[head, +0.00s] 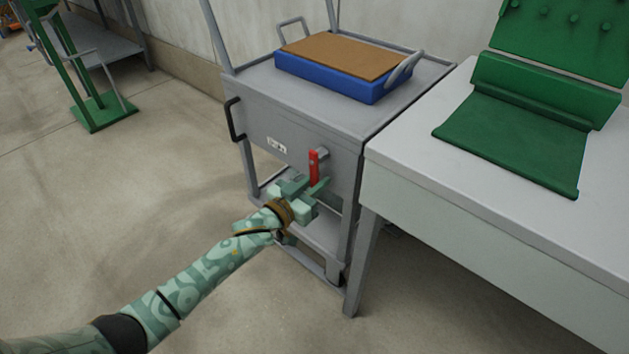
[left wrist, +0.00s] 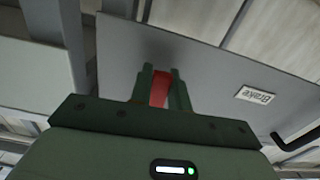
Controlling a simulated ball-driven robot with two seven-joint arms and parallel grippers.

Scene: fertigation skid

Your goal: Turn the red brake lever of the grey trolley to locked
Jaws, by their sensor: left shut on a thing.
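The grey trolley (head: 300,136) stands against the right table. Its red brake lever (head: 314,166) is on the front panel, below the top edge, and points roughly down from its pivot. My left gripper (head: 316,187) is at the lever's lower end, with its fingers shut around it. In the left wrist view the red lever (left wrist: 160,88) sits between the two green fingers (left wrist: 160,90). The label on the panel (left wrist: 255,95) reads "Brake" and appears upside down there; the same label (head: 277,145) is left of the lever in the head view. My right gripper is not in view.
A blue box with a brown top (head: 335,68) rests on the trolley. A black handle (head: 234,119) sticks out at the trolley's left. A white table (head: 480,170) with a green mat (head: 515,135) stands close at right. The floor at left is clear up to a green stand (head: 100,112).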

